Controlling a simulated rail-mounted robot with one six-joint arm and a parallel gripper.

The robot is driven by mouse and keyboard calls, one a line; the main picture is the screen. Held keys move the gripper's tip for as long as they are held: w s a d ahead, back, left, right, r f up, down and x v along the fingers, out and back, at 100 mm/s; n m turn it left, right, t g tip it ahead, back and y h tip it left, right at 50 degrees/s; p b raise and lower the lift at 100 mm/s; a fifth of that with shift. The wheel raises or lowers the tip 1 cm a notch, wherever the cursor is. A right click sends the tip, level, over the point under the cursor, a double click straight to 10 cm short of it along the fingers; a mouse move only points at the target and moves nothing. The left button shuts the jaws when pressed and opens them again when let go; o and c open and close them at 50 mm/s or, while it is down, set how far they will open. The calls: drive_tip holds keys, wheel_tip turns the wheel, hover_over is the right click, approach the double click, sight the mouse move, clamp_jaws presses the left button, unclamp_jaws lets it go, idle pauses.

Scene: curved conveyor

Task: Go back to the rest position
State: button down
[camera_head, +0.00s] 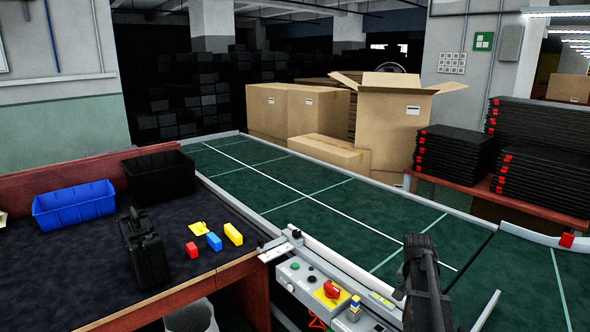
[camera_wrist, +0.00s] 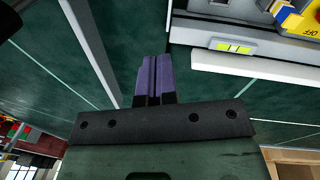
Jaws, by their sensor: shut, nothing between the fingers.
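My gripper shows in the wrist view (camera_wrist: 153,80), its two purple fingers pressed together with nothing between them. It hangs over the green conveyor belt (camera_head: 330,212), next to the conveyor's light side rail. In the head view the dark end of my arm stands at the lower right, over the belt. The fingertips cannot be made out in that view.
On the left table are a blue bin (camera_head: 75,205), a black bin (camera_head: 160,175), a black case (camera_head: 144,247) and several small red, blue and yellow blocks. A control panel (camera_head: 318,288) sits on the conveyor's near side. Cardboard boxes (camera_head: 390,125) stand behind.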

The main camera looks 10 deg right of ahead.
drive_tip(key=s+a+n, duration=0.3)
drive_tip(key=a, duration=0.8)
drive_tip(key=s+a+n+y, duration=0.1)
drive_tip(key=s+a+n, duration=0.2)
drive_tip(key=a, duration=0.8)
drive_tip(key=s+a+n, duration=0.3)
drive_tip(key=a+n, duration=0.1)
drive_tip(key=a, duration=0.6)
drive_tip(key=shift+s+a+t, duration=0.4)
